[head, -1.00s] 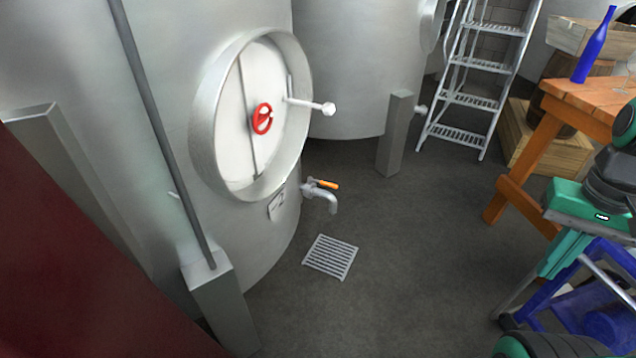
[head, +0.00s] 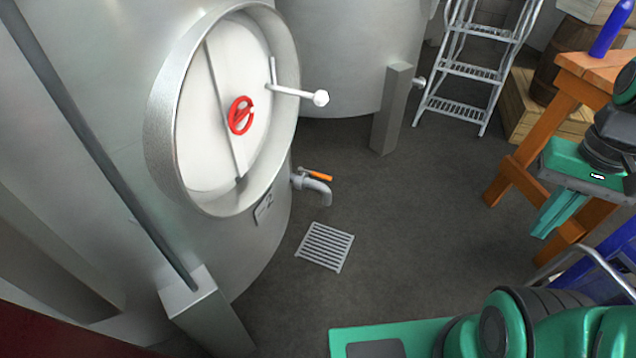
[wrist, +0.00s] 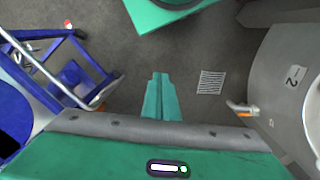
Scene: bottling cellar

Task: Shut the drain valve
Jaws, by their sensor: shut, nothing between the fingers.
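The drain valve (head: 311,185) is a grey, down-bent spout low on the steel tank marked 2, with an orange lever (head: 316,173) on top. The lever points right, roughly along the pipe away from the tank. In the wrist view the valve's lever (wrist: 241,110) shows at the right, beside the tank. My gripper (head: 543,229) is at the right in the head view, well apart from the valve and pointing down. Its green fingers (wrist: 158,82) are together and empty in the wrist view.
A floor grate (head: 325,247) lies below the spout. The round tank door (head: 222,110) has a red handwheel (head: 240,115) and a white handle jutting out. A wooden table (head: 590,72) and a blue frame (wrist: 75,75) stand near my arm. Floor between valve and table is clear.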

